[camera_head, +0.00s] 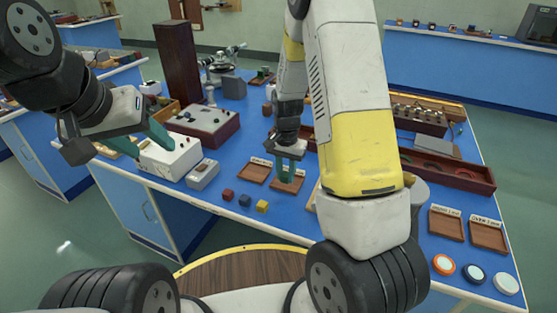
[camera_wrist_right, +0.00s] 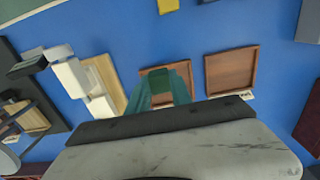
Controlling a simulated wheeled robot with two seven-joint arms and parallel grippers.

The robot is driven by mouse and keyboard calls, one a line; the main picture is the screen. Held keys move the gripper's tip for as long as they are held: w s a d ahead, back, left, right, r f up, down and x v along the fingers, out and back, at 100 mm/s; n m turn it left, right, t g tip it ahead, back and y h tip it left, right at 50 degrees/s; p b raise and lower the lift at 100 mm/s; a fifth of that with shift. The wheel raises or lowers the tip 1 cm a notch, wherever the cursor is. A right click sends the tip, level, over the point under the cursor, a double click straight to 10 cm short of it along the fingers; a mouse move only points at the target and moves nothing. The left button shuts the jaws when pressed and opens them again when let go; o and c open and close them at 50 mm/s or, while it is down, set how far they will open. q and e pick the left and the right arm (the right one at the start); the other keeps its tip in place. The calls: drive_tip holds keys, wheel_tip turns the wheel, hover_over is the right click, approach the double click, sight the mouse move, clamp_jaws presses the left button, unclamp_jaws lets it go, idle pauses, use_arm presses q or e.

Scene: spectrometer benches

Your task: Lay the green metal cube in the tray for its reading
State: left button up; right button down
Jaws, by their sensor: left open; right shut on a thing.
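My right gripper (camera_head: 289,172) points down at the right one of two small brown trays (camera_head: 277,184), shut on the green metal cube. The cube is a small greenish block (camera_wrist_right: 161,99) between the teal fingers in the right wrist view, mostly hidden by them. That tray (camera_wrist_right: 147,72) lies just beyond the fingertips there; I cannot tell whether the cube touches its floor. The left tray (camera_head: 253,174) looks empty, and it also shows in the right wrist view (camera_wrist_right: 231,70).
Red (camera_head: 228,195), blue (camera_head: 245,200) and yellow (camera_head: 262,206) cubes stand near the bench's front edge. The white box (camera_head: 172,160) and a smaller grey device (camera_head: 203,174) stand left of the trays. Two more labelled trays (camera_head: 446,225) (camera_head: 488,236) lie at the right.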

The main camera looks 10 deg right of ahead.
sight(287, 174)
drive_tip(key=w, duration=0.1)
drive_tip(key=w+d, duration=0.1)
drive_tip(key=w, duration=0.1)
drive_tip(key=shift+w+d+f, duration=0.15)
drive_tip(key=shift+w+d, duration=0.05)
drive_tip(key=shift+w, duration=0.1)
drive_tip(key=shift+w+f, duration=0.1)
drive_tip(key=shift+f, duration=1.65)
drive_tip(key=shift+f, duration=0.1)
drive_tip(key=c, duration=1.2)
unclamp_jaws()
drive_tip(key=shift+o, duration=0.2)
